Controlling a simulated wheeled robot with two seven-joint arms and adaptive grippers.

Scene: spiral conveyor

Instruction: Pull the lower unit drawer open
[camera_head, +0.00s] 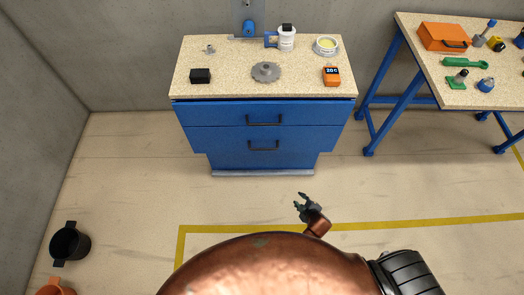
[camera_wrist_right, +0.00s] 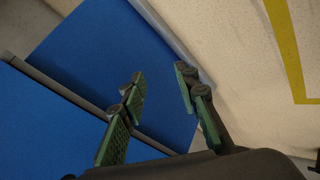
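The blue unit (camera_head: 195,115) stands against the wall with two drawers, both looking shut. The lower drawer (camera_head: 225,148) has a dark bar handle (camera_head: 263,147). The upper drawer (camera_head: 215,113) has a similar handle (camera_head: 264,120). My right gripper (camera_head: 304,202) is over the floor in front of the unit, lower in the picture and right of the lower handle, apart from it. In the right wrist view the right gripper (camera_wrist_right: 159,74) has its two green-padded fingers apart with nothing between them. Blue unit panels (camera_wrist_right: 110,50) lie beyond; no handle can be made out there. My left gripper is out of view.
The worktop (camera_head: 225,55) holds a grey gear (camera_head: 266,72), a black box (camera_head: 200,76), an orange device (camera_head: 331,77) and other items. A second table (camera_head: 420,65) stands right. A black bucket (camera_head: 70,243) is on the floor at left. Floor before the unit is clear.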

